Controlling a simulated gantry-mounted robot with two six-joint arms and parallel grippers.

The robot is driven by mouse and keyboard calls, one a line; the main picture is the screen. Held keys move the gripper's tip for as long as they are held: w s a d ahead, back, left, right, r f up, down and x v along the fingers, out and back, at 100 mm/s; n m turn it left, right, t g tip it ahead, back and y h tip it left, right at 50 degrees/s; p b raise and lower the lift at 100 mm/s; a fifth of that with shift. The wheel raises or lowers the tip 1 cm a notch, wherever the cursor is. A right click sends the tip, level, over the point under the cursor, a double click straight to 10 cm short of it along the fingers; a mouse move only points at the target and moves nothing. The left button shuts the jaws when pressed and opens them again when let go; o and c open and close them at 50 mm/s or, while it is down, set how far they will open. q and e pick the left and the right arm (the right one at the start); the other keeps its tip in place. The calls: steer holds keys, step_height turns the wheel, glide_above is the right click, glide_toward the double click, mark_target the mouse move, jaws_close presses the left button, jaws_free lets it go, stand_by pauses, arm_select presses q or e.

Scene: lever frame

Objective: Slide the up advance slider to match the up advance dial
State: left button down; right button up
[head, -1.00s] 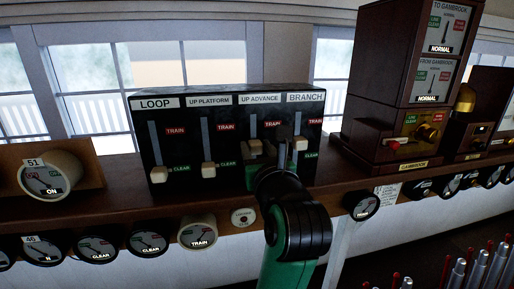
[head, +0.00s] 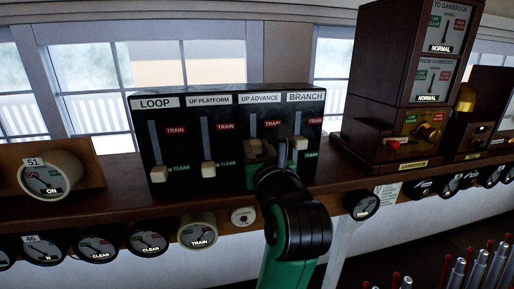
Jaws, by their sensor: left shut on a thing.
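The black slider box (head: 230,110) stands on the wooden shelf, with LOOP, UP PLATFORM, UP ADVANCE and BRANCH labels. The up advance slider (head: 254,146) has a cream knob partway up its slot, between the red TRAIN and green CLEAR marks. My left gripper (head: 256,158) is shut on this knob, and its fingers and wrist partly hide the lower slot and CLEAR mark. Round dials hang below the shelf, one reading TRAIN (head: 198,230) and one right of my arm (head: 361,204). I cannot tell which is the up advance dial. My right gripper is not in view.
The loop knob (head: 159,174) and up platform knob (head: 208,170) sit low near CLEAR. The branch knob (head: 299,143) is higher, close to the right of my gripper. A wooden Gambrook instrument (head: 385,120) stands to the right. Levers (head: 459,272) rise at the lower right.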

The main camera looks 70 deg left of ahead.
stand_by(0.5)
arm_select(q)
step_height(320, 180, up, 5)
steer(key=p, duration=0.3)
steer(key=shift+r+p, duration=0.1)
steer(key=shift+p, duration=0.25)
steer(key=c, duration=0.5)
jaws_free()
steer(key=shift+d, duration=0.1)
steer(key=b, duration=0.4)
glide_toward(253, 120)
steer(key=d, duration=0.2)
steer(key=s+d, duration=0.1)
steer(key=d, duration=0.2)
steer(key=shift+s+d, duration=0.1)
steer(key=shift+d, duration=0.15)
